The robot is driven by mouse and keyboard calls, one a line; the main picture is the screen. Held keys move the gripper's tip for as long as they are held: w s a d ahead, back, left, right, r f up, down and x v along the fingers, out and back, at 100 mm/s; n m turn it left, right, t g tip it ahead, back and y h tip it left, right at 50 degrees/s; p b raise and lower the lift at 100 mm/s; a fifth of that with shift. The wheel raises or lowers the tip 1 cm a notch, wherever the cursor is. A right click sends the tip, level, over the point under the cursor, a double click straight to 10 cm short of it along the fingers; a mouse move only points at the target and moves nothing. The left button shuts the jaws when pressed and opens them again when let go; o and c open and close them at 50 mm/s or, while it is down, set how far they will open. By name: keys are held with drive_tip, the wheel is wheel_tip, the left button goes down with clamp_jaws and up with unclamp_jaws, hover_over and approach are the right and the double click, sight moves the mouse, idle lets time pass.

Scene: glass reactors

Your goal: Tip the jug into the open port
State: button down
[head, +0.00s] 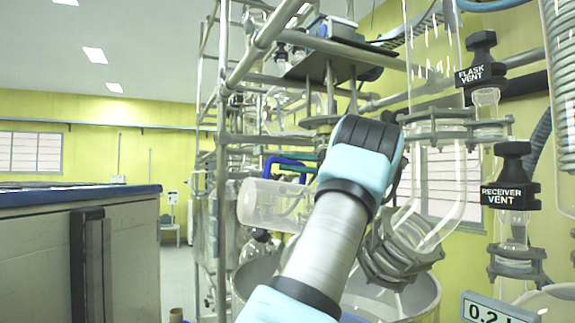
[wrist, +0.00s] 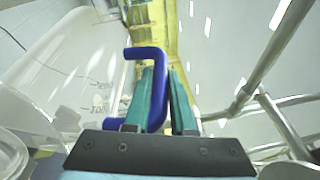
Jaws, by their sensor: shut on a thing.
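The jug (head: 262,205) is clear plastic with a blue handle (head: 285,161). In the head view it is tipped nearly onto its side, held up in front of the glass rig. My gripper (head: 308,172) is shut on the handle; my arm hides part of the jug's right end. In the wrist view, the teal fingers of my gripper (wrist: 160,98) close around the blue handle (wrist: 148,54), and the clear jug wall (wrist: 75,75) with graduation marks fills the left side. I cannot make out the open port; my arm covers part of the glassware.
A metal pipe frame (head: 222,160) stands behind the jug. Clamped glass flanges (head: 395,250) and a round vessel rim (head: 425,295) are right of my arm. Black stoppers labelled flask vent (head: 482,70) and receiver vent (head: 510,180) stand at right. A blue-topped cabinet (head: 80,250) is at left.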

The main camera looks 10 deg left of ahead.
drive_tip(key=shift+w+d+r+m+y, duration=0.2)
drive_tip(key=shift+w+d+m+y, duration=0.1)
drive_tip(key=shift+w+d+y, duration=0.7)
drive_tip(key=shift+s+d, duration=0.15)
